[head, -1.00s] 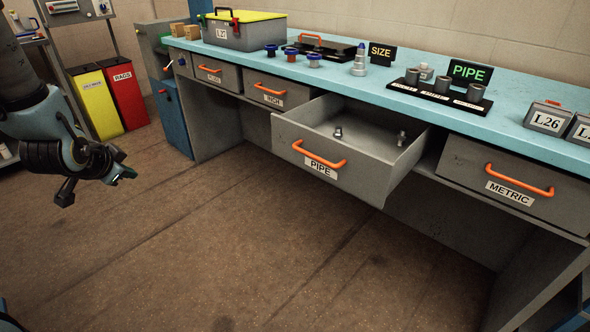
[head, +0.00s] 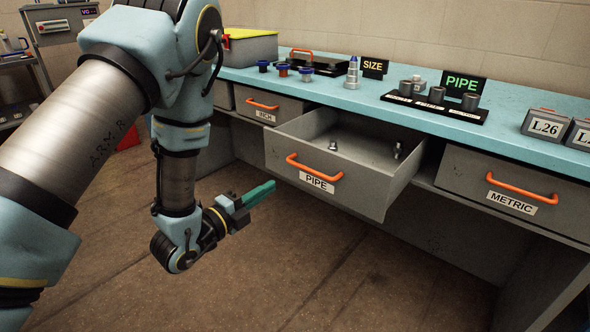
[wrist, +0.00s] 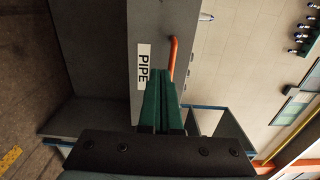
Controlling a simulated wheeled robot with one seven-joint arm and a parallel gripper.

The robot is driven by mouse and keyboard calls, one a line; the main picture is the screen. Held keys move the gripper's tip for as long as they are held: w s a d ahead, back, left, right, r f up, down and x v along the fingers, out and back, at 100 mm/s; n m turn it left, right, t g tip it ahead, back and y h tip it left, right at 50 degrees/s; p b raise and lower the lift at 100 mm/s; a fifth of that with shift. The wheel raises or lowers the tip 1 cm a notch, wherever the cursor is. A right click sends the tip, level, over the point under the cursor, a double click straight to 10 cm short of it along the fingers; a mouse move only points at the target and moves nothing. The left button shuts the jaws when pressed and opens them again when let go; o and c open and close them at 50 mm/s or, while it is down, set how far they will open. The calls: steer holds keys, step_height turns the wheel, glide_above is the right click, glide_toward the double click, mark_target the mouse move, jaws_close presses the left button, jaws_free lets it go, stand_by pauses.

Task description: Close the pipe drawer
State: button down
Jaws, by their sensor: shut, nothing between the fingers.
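The pipe drawer (head: 345,190) is grey, labelled PIPE, and stands pulled out from the blue-topped workbench. Two small metal fittings (head: 333,146) (head: 397,150) lie inside it. Its orange handle (head: 314,168) is on the front face. My gripper (head: 268,187) has green fingers, held together and empty, in front of and to the left of the drawer front, apart from the handle in the head view. In the wrist view the closed fingers (wrist: 163,95) point toward the PIPE label and the orange handle (wrist: 172,58); contact cannot be told there.
The metric drawer (head: 490,185) on the right and the inch drawer (head: 275,107) on the left look shut. The workbench top (head: 350,97) holds a PIPE sign (head: 462,83), a SIZE sign (head: 374,67) and L26 box (head: 546,127). Brown floor (head: 330,270) is clear before the drawer.

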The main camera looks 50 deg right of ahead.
mark_target(295, 170)
steer(key=d+p, duration=0.2)
steer(key=d, duration=0.8)
steer(key=shift+d, duration=0.3)
